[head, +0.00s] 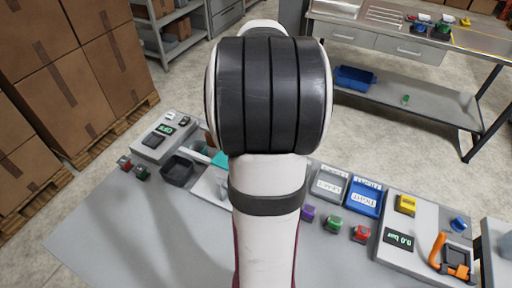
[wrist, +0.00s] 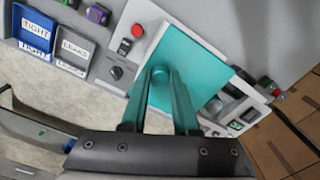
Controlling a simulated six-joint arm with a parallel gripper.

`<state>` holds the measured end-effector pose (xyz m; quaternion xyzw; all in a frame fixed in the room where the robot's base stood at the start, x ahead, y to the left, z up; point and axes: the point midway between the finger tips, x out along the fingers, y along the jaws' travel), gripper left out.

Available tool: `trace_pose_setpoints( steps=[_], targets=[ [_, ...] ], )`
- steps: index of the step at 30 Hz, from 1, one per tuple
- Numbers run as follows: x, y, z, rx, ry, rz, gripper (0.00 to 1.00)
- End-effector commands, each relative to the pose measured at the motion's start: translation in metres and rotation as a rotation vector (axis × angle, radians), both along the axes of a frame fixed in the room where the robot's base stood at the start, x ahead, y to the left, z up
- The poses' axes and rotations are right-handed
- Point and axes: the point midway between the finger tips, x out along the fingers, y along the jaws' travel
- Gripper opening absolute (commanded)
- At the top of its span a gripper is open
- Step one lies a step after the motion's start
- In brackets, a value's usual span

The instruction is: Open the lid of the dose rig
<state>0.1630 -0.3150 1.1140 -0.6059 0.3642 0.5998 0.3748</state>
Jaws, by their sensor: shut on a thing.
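The dose rig (wrist: 139,18) is a pale housing with a red button and a dark dial beside a teal lid (wrist: 196,50), seen in the wrist view. My gripper (wrist: 162,72) has teal fingers, shut on a small teal knob (wrist: 160,92) at the lid. The fingers partly cover the knob and the lid's near part. I cannot tell whether the lid is raised from the housing. In the head view, my arm hides the gripper and most of the rig; a teal piece of the lid (head: 219,160) shows left of the arm.
Trays marked TIGHT (head: 363,197) and LEAKS (head: 329,185) stand right of my arm, with several coloured blocks nearby. A dark bin (head: 177,171) and a box with a green display (head: 163,134) stand left. The table's front left (head: 120,235) is clear.

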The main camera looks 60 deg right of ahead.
Motion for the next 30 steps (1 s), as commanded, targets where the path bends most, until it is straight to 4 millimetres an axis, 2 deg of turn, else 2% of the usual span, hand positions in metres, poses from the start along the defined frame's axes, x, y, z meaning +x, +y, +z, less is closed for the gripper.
trace_pose_setpoints(
  steps=[15, 17, 24, 30],
  targets=[
    [0.003, -0.001, 0.001, -0.002, -0.001, 0.0, 0.0],
    [0.011, -0.001, 0.001, -0.001, -0.002, 0.002, 0.0],
    [0.069, -0.001, 0.001, -0.004, -0.002, 0.005, 0.0],
    [0.098, -0.001, 0.001, -0.005, -0.003, 0.003, 0.0]
  ],
)
